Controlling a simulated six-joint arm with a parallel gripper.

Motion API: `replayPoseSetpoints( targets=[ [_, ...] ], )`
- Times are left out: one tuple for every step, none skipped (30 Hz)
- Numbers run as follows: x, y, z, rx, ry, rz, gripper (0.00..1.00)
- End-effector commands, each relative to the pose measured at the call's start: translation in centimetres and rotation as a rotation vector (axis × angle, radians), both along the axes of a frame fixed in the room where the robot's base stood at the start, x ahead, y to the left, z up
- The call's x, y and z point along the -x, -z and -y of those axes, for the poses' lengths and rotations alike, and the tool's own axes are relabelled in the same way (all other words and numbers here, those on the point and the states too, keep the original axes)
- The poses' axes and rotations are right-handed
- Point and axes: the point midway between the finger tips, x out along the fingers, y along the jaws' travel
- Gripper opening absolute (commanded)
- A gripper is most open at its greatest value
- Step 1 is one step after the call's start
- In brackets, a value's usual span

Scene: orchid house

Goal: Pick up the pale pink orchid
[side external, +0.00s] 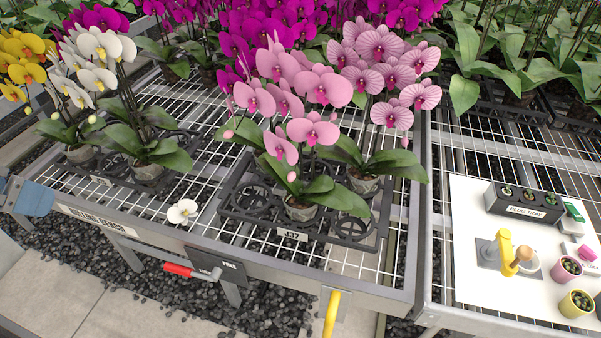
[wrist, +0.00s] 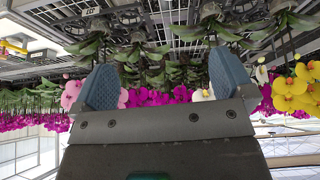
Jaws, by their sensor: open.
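Two pink orchids stand upright in clear pots in a black tray (side external: 243,219) tagged J37. The front one, a pale pink orchid (side external: 327,87), has plain petals with magenta centres. The other, a striped pink orchid (side external: 378,45), stands behind right, its petals veined darker. Their flowers overlap in the side view. In the upside-down wrist view, pink flowers (wrist: 70,94) show beside the left finger; I cannot tell which plant they belong to. My gripper (wrist: 165,82) is open there, with blue pads and no object between its fingers.
White orchids (side external: 98,80) and yellow orchids (side external: 22,52) stand left, magenta orchids (side external: 270,22) behind. A fallen white flower (side external: 182,211) lies on the wire bench. A white board (side external: 466,215) at right holds a plug tray (side external: 525,204), a yellow tool (side external: 506,250) and small pots.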

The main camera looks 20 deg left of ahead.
Motion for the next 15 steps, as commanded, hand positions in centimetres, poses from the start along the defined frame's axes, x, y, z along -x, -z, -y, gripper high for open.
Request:
replayPoseSetpoints(
  targets=[
    [0.51, 0.24, -0.36, -0.020, 0.008, -0.007, 1.00],
    [0.71, 0.37, -0.47, -0.027, 0.013, -0.012, 1.00],
    [0.85, 0.49, -0.57, -0.034, 0.017, -0.016, 1.00],
    [0.90, 0.53, -0.61, -0.037, 0.019, -0.018, 1.00],
    [0.92, 0.54, -0.62, -0.038, 0.020, -0.018, 1.00],
    [0.91, 0.53, -0.61, -0.038, 0.020, -0.018, 1.00],
    [0.89, 0.52, -0.60, -0.037, 0.021, -0.018, 1.00],
    [0.88, 0.51, -0.59, -0.037, 0.020, -0.018, 1.00],
    [0.86, 0.50, -0.58, -0.037, 0.020, -0.018, 1.00],
    [0.86, 0.50, -0.57, -0.036, 0.020, -0.017, 1.00],
    [0.86, 0.49, -0.57, -0.035, 0.020, -0.017, 1.00],
    [0.85, 0.49, -0.56, -0.035, 0.020, -0.017, 1.00],
    [0.84, 0.48, -0.56, -0.035, 0.020, -0.017, 1.00],
    [0.83, 0.48, -0.55, -0.035, 0.020, -0.017, 1.00],
    [0.84, 0.47, -0.55, -0.035, 0.019, -0.016, 1.00]
  ],
)
